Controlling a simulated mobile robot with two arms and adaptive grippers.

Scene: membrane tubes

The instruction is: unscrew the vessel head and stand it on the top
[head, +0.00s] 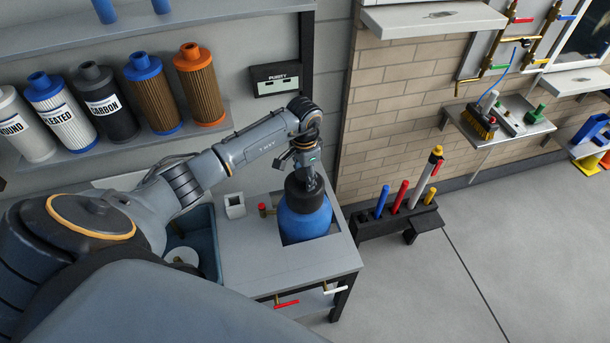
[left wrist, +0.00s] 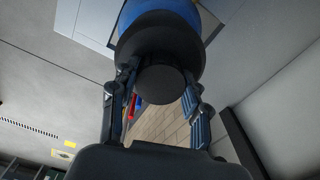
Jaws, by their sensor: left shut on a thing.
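The vessel (head: 304,222) is a blue cylinder standing in an opening of the grey bench top. Its black vessel head (head: 305,199) sits on its upper end. My left gripper (head: 308,178) comes down from above and is shut on the vessel head. In the left wrist view, the round black vessel head (left wrist: 160,45) has a narrower cap between the fingers of my left gripper (left wrist: 157,80), with the blue vessel (left wrist: 190,10) beyond it. The threads are hidden. My right gripper is not in view.
The bench top (head: 270,262) is mostly clear in front. A dark blue basin (head: 204,225) with a white disc inside lies left of the vessel. A shelf (head: 130,148) with several filter cartridges hangs behind. A black rack (head: 400,216) with coloured rods stands right of the bench.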

